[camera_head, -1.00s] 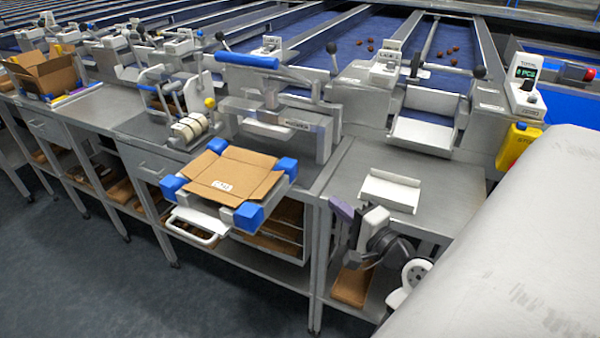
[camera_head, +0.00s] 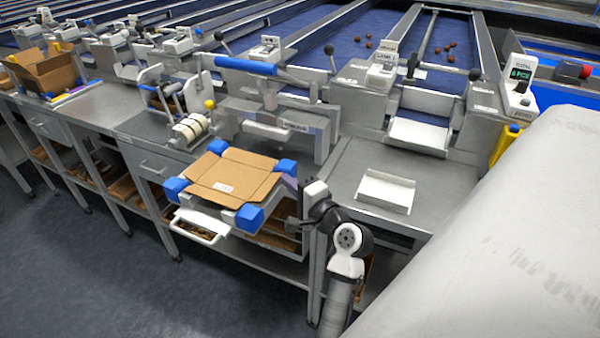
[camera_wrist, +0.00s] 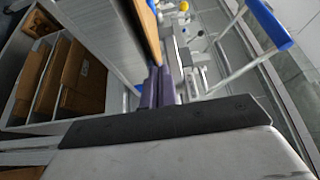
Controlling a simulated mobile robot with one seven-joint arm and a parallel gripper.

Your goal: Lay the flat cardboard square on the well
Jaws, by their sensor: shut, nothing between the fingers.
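The flat brown cardboard square (camera_head: 232,176), creased along its sides and with a white label, lies on the well (camera_head: 206,200) between its blue corner blocks. Its edge shows in the wrist view (camera_wrist: 150,22). My gripper (camera_head: 289,184) is at the right side of the well, close to the right corner blocks and partly hidden by them. In the wrist view its purple fingers (camera_wrist: 158,84) are together and empty, pointing along the well's side near the cardboard's edge. I cannot tell whether they touch it.
A press with a blue handle (camera_head: 246,66) stands behind the well. A white tray (camera_head: 385,191) sits on the bench to the right. Shelves below hold folded cardboard (camera_wrist: 84,75). A white handle (camera_head: 200,228) juts from the well's front. The floor in front is clear.

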